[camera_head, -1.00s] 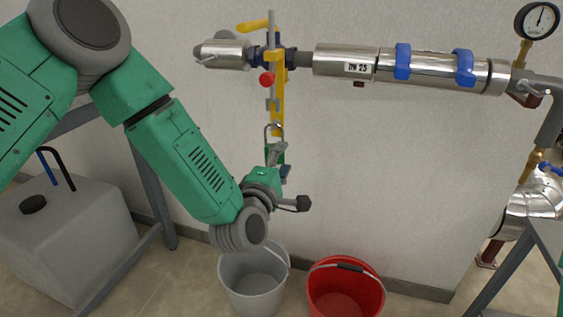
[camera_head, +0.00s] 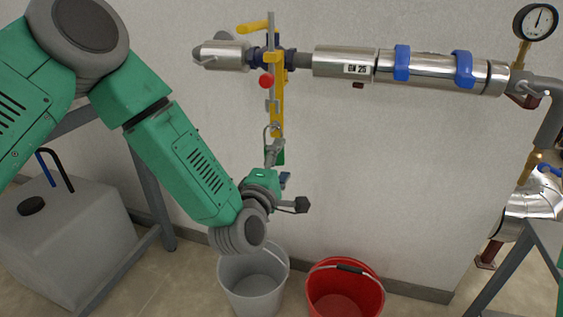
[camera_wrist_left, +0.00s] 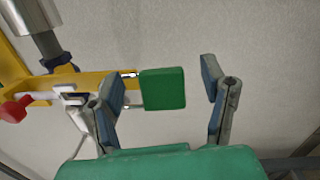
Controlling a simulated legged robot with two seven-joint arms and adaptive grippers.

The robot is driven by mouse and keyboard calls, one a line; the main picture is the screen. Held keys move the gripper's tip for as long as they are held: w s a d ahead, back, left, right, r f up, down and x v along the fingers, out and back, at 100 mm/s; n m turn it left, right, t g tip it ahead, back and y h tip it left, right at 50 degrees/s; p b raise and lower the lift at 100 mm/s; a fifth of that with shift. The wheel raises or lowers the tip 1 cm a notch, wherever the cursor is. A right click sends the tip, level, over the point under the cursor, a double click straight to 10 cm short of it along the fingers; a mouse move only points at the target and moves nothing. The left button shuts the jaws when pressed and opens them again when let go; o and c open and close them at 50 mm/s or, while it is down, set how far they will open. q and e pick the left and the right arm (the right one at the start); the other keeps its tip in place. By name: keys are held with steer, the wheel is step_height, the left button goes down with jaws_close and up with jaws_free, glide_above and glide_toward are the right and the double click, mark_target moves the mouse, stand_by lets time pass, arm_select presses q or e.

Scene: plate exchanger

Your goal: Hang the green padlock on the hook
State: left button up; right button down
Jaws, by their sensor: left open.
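The green padlock (camera_head: 281,157) is just below the lower end of the yellow bracket (camera_head: 277,115); its shackle is at that end, and it looks hung there. The hook itself is too small to make out. In the left wrist view the padlock body (camera_wrist_left: 162,92) sits between the spread fingers of my left gripper (camera_wrist_left: 160,80), with a visible gap to the right finger. The yellow bracket (camera_wrist_left: 118,88) reaches the padlock from the left. In the head view my left gripper (camera_head: 279,163) is open around the padlock and partly covers it. My right gripper is out of view.
The bracket hangs at a valve on the horizontal metal pipe (camera_head: 345,62), with a red knob (camera_head: 266,81). A grey bucket (camera_head: 254,283) and a red bucket (camera_head: 345,290) stand below. A grey tank (camera_head: 75,235) is at left. The wall right of the gripper is clear.

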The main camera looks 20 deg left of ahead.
arm_select(q)
steer(key=shift+s, duration=0.1)
steer(key=s, duration=1.2)
steer(key=s+f+m+g+h, duration=0.1)
steer(key=s+f+m+g, duration=0.15)
steer(key=f, duration=0.35)
steer(key=s+f+m+g+h, duration=0.1)
steer(key=f+m+g, duration=0.25)
steer(key=f, duration=0.35)
steer(key=s+a+f+m+g+y, duration=0.1)
steer(key=s+a+f+m+g, duration=0.3)
steer(key=s+f, duration=0.3)
steer(key=s+a+f+m+g+y, duration=0.1)
steer(key=s+a+f+m+g, duration=0.3)
steer(key=s+f, duration=0.4)
steer(key=s+a+f+m+g+y, duration=0.25)
steer(key=s+a+m+g, duration=0.2)
steer(key=s, duration=0.55)
step_height(320, 180, up, 14)
steer(key=w+h+p, duration=0.1)
steer(key=p, duration=1.3)
steer(key=shift+r+m, duration=0.15)
steer(key=shift+m, duration=0.2)
steer(key=shift+w+d, duration=0.1)
steer(key=shift+d, duration=0.05)
